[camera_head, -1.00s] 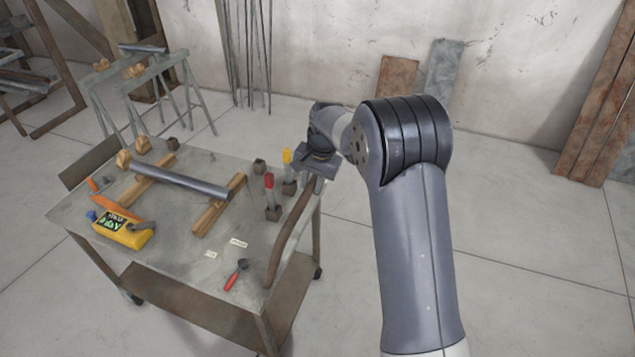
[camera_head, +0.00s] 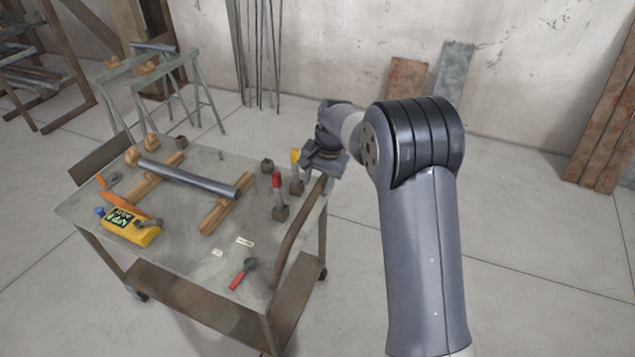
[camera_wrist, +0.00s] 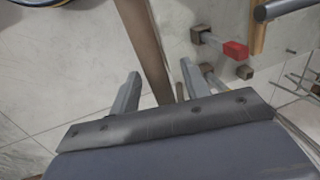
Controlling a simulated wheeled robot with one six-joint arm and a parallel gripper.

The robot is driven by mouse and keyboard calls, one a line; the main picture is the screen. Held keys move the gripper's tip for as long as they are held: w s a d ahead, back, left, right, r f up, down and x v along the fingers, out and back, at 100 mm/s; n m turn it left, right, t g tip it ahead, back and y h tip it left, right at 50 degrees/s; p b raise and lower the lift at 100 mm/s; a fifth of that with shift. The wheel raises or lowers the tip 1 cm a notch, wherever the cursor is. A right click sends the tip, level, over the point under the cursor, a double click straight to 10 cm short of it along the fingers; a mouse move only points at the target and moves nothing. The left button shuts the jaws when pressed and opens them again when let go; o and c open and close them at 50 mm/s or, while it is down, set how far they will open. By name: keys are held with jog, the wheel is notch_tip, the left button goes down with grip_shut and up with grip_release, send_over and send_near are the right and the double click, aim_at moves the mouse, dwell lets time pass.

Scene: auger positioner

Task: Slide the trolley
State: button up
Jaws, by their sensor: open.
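The trolley (camera_head: 205,262) is a grey metal table with a lower shelf and small casters, at the left of the head view. Its curved brown handle (camera_head: 297,229) runs along the right end, and it shows in the wrist view as a brown bar (camera_wrist: 143,42). My gripper (camera_head: 325,172) is at the far end of that handle. In the wrist view my gripper (camera_wrist: 158,82) is open, with the bar passing between its two fingers. I cannot tell whether either finger touches it.
On the trolley are a metal tube (camera_head: 190,178) on wooden rails, a yellow device (camera_head: 130,227), a red-handled tool (camera_head: 242,274) and red-topped (camera_head: 278,190) and yellow-topped clamps. Sawhorses (camera_head: 165,85) stand behind. Boards (camera_head: 603,125) lean on the wall. Floor at right is clear.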

notch_tip(320, 180, up, 10)
jog(key=d+b, duration=0.1)
jog(key=shift+s+d, duration=0.35)
jog(key=shift+s, duration=0.05)
jog(key=shift+f, duration=0.1)
jog(key=f, duration=0.3)
jog(key=a+f+p, duration=0.1)
jog(key=f, duration=0.6)
jog(key=shift+w+a+f, duration=0.3)
jog(key=shift+w+a, duration=0.05)
jog(key=shift+w, duration=0.05)
jog(key=shift+s+d, duration=0.2)
jog(key=shift+d, duration=0.25)
